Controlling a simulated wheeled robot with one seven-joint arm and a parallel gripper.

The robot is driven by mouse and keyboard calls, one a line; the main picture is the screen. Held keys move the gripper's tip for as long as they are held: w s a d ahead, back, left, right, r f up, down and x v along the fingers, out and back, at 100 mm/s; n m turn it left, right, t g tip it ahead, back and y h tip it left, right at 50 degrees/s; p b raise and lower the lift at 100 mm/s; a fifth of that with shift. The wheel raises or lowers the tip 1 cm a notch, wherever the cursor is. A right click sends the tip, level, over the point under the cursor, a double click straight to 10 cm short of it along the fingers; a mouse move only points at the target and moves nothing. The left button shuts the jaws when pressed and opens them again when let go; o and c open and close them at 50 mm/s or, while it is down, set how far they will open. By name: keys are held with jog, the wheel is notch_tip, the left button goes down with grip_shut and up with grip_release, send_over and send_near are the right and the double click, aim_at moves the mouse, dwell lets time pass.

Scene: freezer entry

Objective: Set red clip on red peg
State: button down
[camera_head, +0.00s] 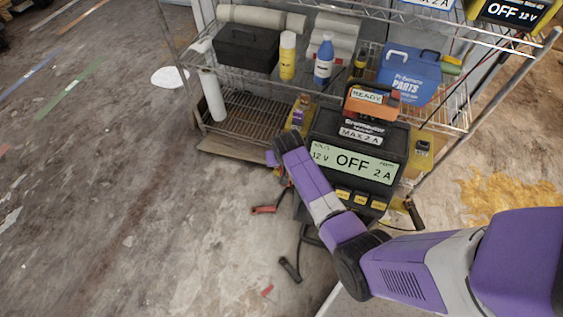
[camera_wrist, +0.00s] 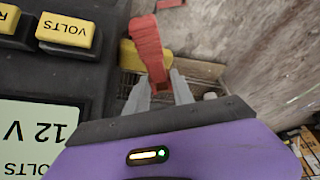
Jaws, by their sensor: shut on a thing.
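My gripper (camera_wrist: 161,82) is shut on a red clip (camera_wrist: 149,45), which stands up between its two grey fingers in the wrist view. In the head view the end of my arm is at the left side of the black battery charger (camera_head: 356,163). The held clip is hard to make out there. The charger's buttons and "12 V" display also show in the wrist view (camera_wrist: 30,118), beside my gripper. A yellow bracket (camera_head: 301,112) stands at the charger's left. Another yellow bracket (camera_head: 421,155) is at its right. I cannot make out a red peg for certain.
A red-and-black handle (camera_head: 264,209) and a black clip (camera_head: 290,269) are low at the left, by the floor. A black clip (camera_head: 414,214) is at the charger's right. A wire shelf (camera_head: 250,119) with boxes and bottles stands behind. The floor at left is open.

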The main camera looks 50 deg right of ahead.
jog(key=shift+f+b, duration=0.95)
jog(key=shift+f, duration=0.4)
jog(key=c, duration=1)
grip_release()
jog(key=p+v, duration=0.2)
jog(key=v, duration=0.5)
jog(key=shift+s+a+r, duration=0.1)
jog(key=shift+s+r, duration=0.05)
jog(key=shift+r, duration=0.2)
